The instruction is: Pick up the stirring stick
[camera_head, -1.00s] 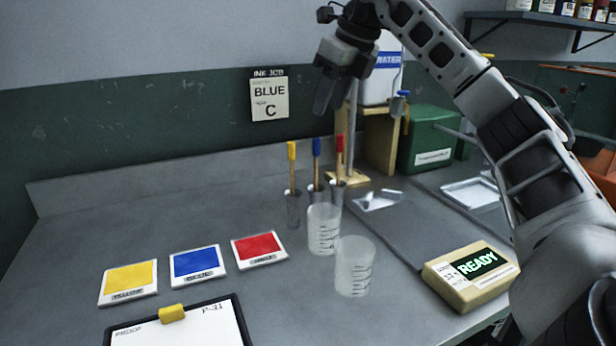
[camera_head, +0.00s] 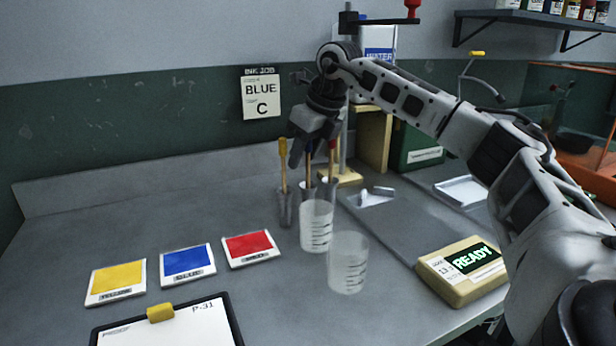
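Three stirring sticks stand in metal holders near the middle of the bench: a yellow-topped stick (camera_head: 283,160), a blue-topped stick (camera_head: 308,173) and a red-topped stick (camera_head: 331,168). My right gripper (camera_head: 309,158) points down over the blue-topped stick. Its fingers look apart, one to the left of that stick and one to the right, and hide part of its blue top. I cannot tell whether they touch it. The job card (camera_head: 261,97) on the wall reads BLUE, C. My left gripper is out of view.
Two clear measuring cups (camera_head: 348,264) (camera_head: 317,227) stand just in front of the holders. Yellow, blue (camera_head: 187,262) and red colour cards and a clipboard (camera_head: 168,325) lie at left. A READY box (camera_head: 461,285) sits at right. The bench's left back is clear.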

